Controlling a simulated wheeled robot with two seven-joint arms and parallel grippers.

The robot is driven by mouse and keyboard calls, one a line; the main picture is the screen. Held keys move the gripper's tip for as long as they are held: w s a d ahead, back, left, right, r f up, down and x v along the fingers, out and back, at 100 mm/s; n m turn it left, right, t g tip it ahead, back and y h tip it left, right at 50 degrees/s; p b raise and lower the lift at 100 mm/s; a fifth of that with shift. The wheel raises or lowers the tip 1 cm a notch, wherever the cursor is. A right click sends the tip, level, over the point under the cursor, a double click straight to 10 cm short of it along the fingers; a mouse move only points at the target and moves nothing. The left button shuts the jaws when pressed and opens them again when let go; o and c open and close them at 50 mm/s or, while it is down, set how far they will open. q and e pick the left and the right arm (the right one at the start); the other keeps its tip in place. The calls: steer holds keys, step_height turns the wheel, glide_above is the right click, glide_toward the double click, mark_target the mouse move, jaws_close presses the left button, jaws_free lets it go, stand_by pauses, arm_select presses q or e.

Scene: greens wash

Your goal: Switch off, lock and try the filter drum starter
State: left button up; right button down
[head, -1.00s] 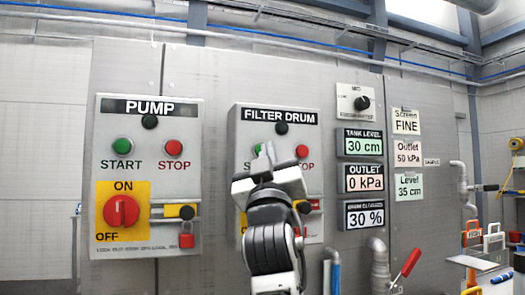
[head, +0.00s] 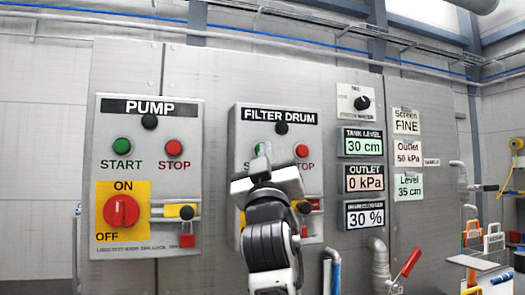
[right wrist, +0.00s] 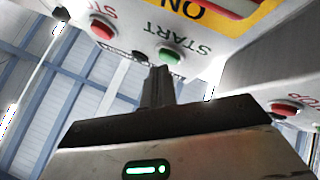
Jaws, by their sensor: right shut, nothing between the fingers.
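The FILTER DRUM starter (head: 240,125) is a grey box on the wall panel, right of the PUMP starter (head: 187,108). Its red STOP button (head: 301,151) is clear. Its green START button (right wrist: 170,56) shows in the right wrist view, just past my fingertips; contact cannot be told. My right gripper (head: 262,160) is shut and empty in front of this box. My right arm hides its rotary switch; only a strip of its yellow plate (head: 243,220) shows. A black knob (head: 304,207) shows beside the arm; the lock state cannot be told. My left gripper is out of view.
The PUMP starter has a red rotary switch (head: 121,211) and a red padlock (head: 186,241). Readouts, including the tank level display (head: 363,142), are on the right. A pipe with a red lever (head: 411,261) sticks out low right. Tools hang at far right.

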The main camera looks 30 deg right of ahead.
steer(key=shift+w+d, duration=0.1)
steer(key=shift+w, duration=0.35)
stand_by(0.4)
stand_by(0.3)
steer(key=shift+s+a, duration=0.2)
steer(key=shift+s, duration=0.6)
steer(key=s, duration=0.2)
steer(key=s+a+p, duration=0.1)
steer(key=s, duration=0.2)
steer(key=shift+a, duration=0.1)
stand_by(0.7)
